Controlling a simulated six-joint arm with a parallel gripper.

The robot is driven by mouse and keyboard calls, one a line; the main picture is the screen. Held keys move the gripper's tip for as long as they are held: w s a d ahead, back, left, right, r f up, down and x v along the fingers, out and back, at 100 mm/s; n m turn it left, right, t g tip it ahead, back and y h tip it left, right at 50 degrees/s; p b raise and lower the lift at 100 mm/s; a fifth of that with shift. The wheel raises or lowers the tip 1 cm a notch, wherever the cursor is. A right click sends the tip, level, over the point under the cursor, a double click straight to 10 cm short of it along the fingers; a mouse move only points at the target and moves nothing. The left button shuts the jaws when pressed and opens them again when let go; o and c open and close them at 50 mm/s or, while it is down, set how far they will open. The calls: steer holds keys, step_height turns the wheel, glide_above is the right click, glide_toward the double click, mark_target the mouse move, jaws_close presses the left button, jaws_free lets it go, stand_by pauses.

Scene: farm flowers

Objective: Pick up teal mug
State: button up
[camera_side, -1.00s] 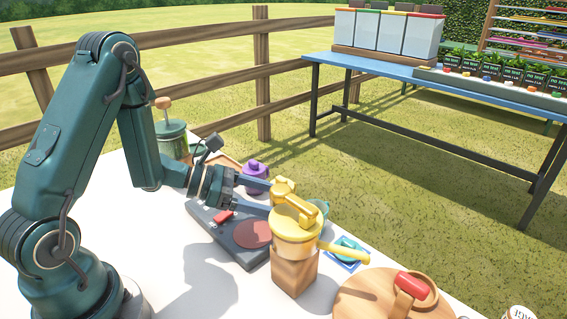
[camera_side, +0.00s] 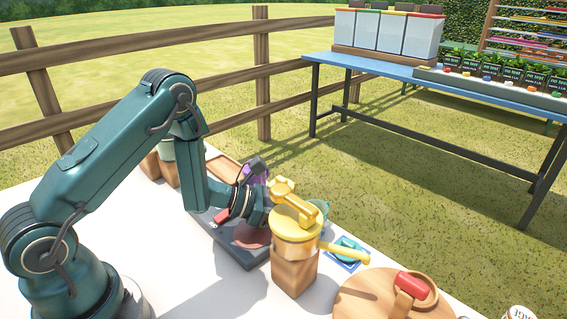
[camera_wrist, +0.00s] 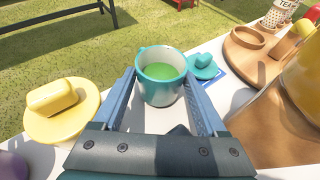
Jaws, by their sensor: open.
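My gripper (camera_wrist: 160,85) is open, with one finger on each side of the mug. I cannot tell whether either finger touches it. In the side view the mug (camera_side: 322,209) is mostly hidden behind the yellow-topped grinder, with only a bit of teal showing. The gripper's fingers are also hidden there behind the grinder.
The yellow-topped grinder (camera_side: 296,240) on a wooden base stands close beside my wrist. A yellow dish (camera_wrist: 60,108) sits to the left. A round wooden board (camera_side: 350,297) is at the front right.

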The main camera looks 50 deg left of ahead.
jaws_close()
